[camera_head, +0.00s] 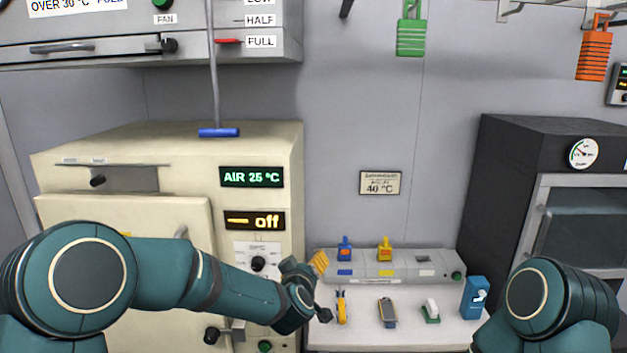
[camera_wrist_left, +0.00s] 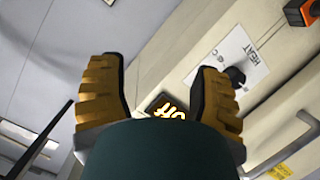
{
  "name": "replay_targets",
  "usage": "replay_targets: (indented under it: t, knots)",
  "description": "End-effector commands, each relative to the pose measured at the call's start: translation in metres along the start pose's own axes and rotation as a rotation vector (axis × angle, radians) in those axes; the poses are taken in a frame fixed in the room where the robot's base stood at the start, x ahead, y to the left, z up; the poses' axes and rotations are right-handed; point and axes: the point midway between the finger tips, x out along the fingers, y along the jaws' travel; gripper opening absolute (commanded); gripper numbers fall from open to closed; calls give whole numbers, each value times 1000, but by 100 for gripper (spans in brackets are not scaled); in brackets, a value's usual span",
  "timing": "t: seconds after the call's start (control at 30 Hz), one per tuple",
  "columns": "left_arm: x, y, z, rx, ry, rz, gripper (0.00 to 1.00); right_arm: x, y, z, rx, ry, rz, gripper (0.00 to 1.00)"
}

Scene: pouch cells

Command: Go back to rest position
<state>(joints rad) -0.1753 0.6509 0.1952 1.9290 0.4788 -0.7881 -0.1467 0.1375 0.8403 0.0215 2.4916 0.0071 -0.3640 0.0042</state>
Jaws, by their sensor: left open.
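My left arm reaches in from the left in the head view, in front of the cream oven (camera_head: 150,140). My left gripper (camera_head: 319,263) is near the oven's right front edge, with a yellow finger showing. In the left wrist view the left gripper (camera_wrist_left: 157,78) has its two yellow-brown fingers apart with nothing between them. Beyond them are the oven's display (camera_wrist_left: 168,106) reading "off" and a dark dial (camera_wrist_left: 235,77) by a HEAT label. My right arm shows at the lower right of the head view; its gripper is out of view.
A white bench (camera_head: 400,335) right of the oven holds a yellow-handled tool (camera_head: 341,308), a small grey-yellow item (camera_head: 387,312), a green-based item (camera_head: 431,311) and a blue box (camera_head: 474,297). A grey switch panel (camera_head: 395,265) stands behind. A dark oven (camera_head: 520,150) is at right.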

Motion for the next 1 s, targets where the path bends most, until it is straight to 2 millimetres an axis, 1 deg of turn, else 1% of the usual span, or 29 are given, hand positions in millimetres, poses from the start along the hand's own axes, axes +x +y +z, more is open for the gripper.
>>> replay_targets:
  t: [0.03, 0.07, 0.1, 0.17, 0.2, 0.27, 0.3, 0.37, 0.4, 0.47, 0.5, 0.57, 0.6, 0.7, 0.8, 0.9, 1.0]
  knots:
    - [-1, -26, 30, 23, -68, -20, 64, 5, 2, 1, 0, 0, 1, 100]
    - [-3, -40, 45, 37, -108, -29, 64, 6, 2, 1, 0, -1, 1, 100]
    - [-6, -58, 66, 52, -162, -41, 64, 8, 3, 1, 0, -1, 1, 100]
    - [-14, -85, 97, 71, -245, -60, 64, 11, 4, 2, 0, -1, 1, 100]
    - [-22, -103, 117, 82, -301, -72, 64, 13, 5, 2, 0, -2, 2, 100]
    - [-35, -129, 147, 96, -388, -92, 64, 16, 6, 3, 0, -2, 2, 100]
    - [-45, -146, 166, 101, -446, -105, 64, 19, 7, 3, 0, -2, 2, 100]
    - [-64, -170, 194, 109, -536, -125, 64, 22, 8, 4, 0, -2, 3, 100]
    - [-78, -185, 213, 112, -596, -137, 64, 24, 8, 4, 0, -3, 3, 100]
    - [-101, -207, 239, 112, -688, -156, 64, 27, 10, 5, 0, -3, 3, 100]
    - [-117, -220, 255, 111, -748, -168, 64, 29, 10, 5, 0, -3, 4, 100]
    - [-142, -236, 276, 107, -832, -183, 64, 31, 11, 5, 0, -3, 4, 100]
    - [-157, -246, 288, 102, -884, -193, 64, 33, 12, 6, 0, -4, 4, 100]
    - [-190, -262, 311, 91, -987, -210, 64, 36, 13, 6, -1, -4, 5, 100]
    - [-213, -270, 324, 82, -1054, -219, 64, 38, 13, 6, -1, -4, 5, 100]
    - [-223, -274, 328, 77, -1084, -224, 64, 38, 13, 6, -1, -4, 5, 100]
    - [-225, -274, 329, 77, -1090, -224, 64, 38, 13, 6, -1, -4, 5, 100]
